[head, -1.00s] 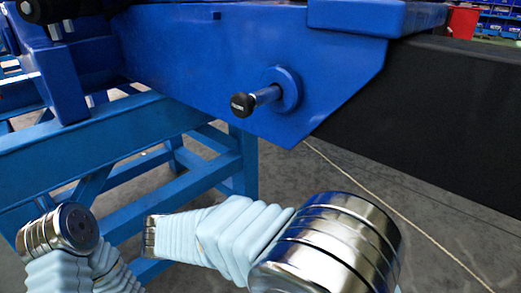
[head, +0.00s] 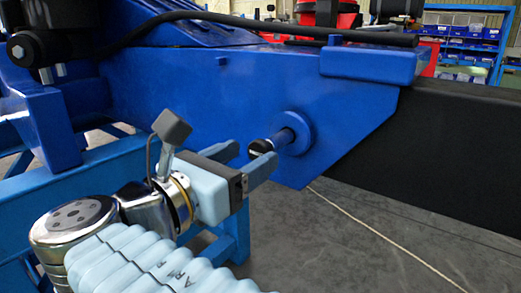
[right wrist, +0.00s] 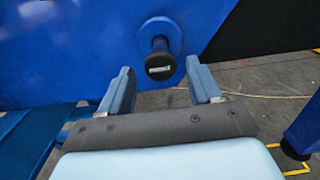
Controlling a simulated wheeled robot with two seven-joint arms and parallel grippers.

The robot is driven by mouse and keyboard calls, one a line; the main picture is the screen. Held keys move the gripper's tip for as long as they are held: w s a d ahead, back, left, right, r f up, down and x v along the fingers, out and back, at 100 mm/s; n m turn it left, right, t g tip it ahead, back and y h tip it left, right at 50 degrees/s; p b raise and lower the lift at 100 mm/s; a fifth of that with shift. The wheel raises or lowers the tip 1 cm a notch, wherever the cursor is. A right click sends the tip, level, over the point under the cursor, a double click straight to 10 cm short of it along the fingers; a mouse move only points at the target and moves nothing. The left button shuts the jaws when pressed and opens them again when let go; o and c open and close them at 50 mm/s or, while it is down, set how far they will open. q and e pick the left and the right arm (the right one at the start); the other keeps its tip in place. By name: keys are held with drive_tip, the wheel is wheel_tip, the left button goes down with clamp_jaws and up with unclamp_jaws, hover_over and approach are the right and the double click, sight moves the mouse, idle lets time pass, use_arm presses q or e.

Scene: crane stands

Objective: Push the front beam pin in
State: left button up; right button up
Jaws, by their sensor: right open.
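The front beam pin (head: 272,145) sticks out of a round boss on the side of the blue beam (head: 225,100). Its black knob and a length of shaft show outside the boss. In the right wrist view the pin (right wrist: 160,64) faces me, just beyond and a little above the gap between my fingertips. My right gripper (head: 246,157) is open and empty, its fingers pointing at the pin; the fingers (right wrist: 160,85) also show in the right wrist view, one to each side below the knob. I cannot tell whether a finger touches the knob. My left gripper is not in view.
A black beam (head: 440,135) runs off to the right from the blue beam. Blue stand legs (head: 235,230) stand below left. A thin rope (head: 385,235) lies on the grey floor. Shelves with blue bins (head: 465,50) stand far behind. The floor at right is clear.

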sight(257, 151)
drive_tip(key=x, duration=0.4)
drive_tip(key=shift+w, duration=0.1)
clamp_jaws()
